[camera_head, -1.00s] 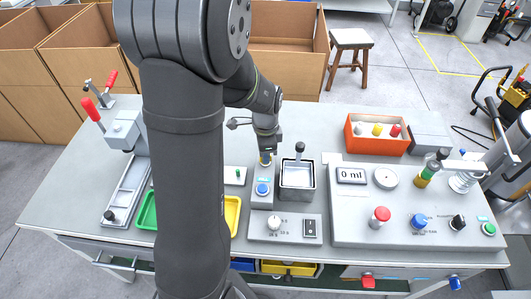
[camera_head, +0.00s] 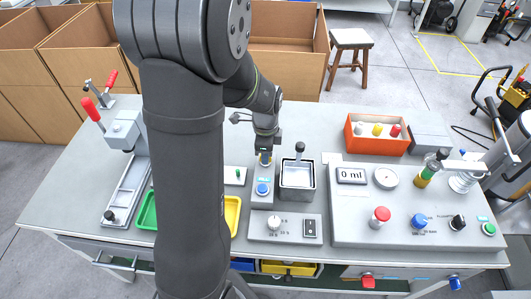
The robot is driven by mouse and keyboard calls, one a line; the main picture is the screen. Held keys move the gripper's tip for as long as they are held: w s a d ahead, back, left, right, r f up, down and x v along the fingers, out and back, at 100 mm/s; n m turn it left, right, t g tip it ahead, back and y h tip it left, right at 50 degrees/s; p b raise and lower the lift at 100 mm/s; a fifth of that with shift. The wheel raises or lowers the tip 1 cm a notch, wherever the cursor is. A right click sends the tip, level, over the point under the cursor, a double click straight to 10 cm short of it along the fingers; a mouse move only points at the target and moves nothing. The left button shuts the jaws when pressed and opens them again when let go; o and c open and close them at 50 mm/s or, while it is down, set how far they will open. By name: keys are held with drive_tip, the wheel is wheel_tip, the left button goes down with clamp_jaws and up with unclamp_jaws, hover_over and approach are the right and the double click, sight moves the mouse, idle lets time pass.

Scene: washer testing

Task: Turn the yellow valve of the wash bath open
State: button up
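The yellow valve (camera_head: 265,161) sits at the back of a small grey block, behind a blue button (camera_head: 262,189). Only a bit of yellow shows below my gripper (camera_head: 265,154). My gripper points straight down at the valve, its fingertips at or around it. At this size I cannot tell whether the fingers are shut on it. The wash bath (camera_head: 297,182) is a square metal tank right of the block, with a dark-knobbed handle (camera_head: 299,148) standing at its back edge.
A grey panel with a "0 ml" display (camera_head: 351,176) stands at the right, and an orange bin (camera_head: 376,134) with several coloured pieces is behind it. A lever press (camera_head: 125,130) stands at the left. My arm hides part of the table's left middle.

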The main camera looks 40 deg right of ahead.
drive_tip(key=o, duration=0.3)
drive_tip(key=shift+r, duration=0.1)
wheel_tip(320, 180, up, 17)
idle(0.5)
idle(0.4)
wheel_tip(320, 180, down, 17)
drive_tip(key=shift+f, duration=0.15)
idle(0.4)
